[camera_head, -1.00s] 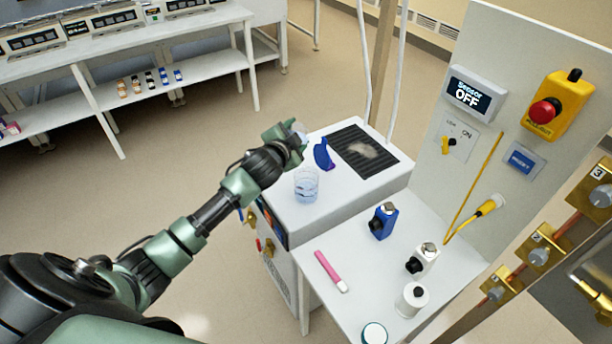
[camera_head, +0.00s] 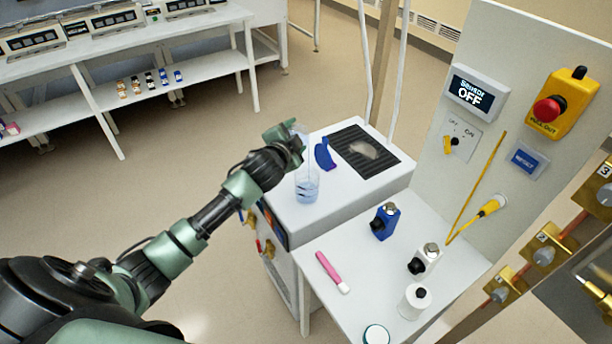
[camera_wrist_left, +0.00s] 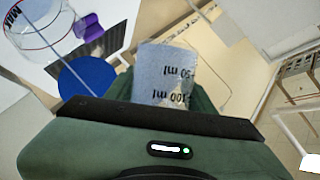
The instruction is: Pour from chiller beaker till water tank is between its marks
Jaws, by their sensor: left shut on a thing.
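My left gripper (camera_head: 288,143) is shut on a clear beaker (camera_head: 299,131), held above the white chiller top. In the left wrist view the beaker (camera_wrist_left: 165,72) shows "50 ml" and "100 ml" marks. The clear water tank (camera_head: 306,188) stands upright below, with pale blue water and dark marks on its wall. In the left wrist view the tank (camera_wrist_left: 45,28) shows a "MAX" mark. A thin pale streak runs between beaker and tank, looking like a water stream. The exact level against the marks is too small to tell. My right gripper is out of view.
A blue curved object (camera_head: 324,154) and a black grille (camera_head: 364,150) are beside the tank. The lower white table holds a blue bottle (camera_head: 383,222), white bottles (camera_head: 424,260) and a pink marker (camera_head: 332,272). A panel (camera_head: 480,150) with a "Sensor OFF" display stands right.

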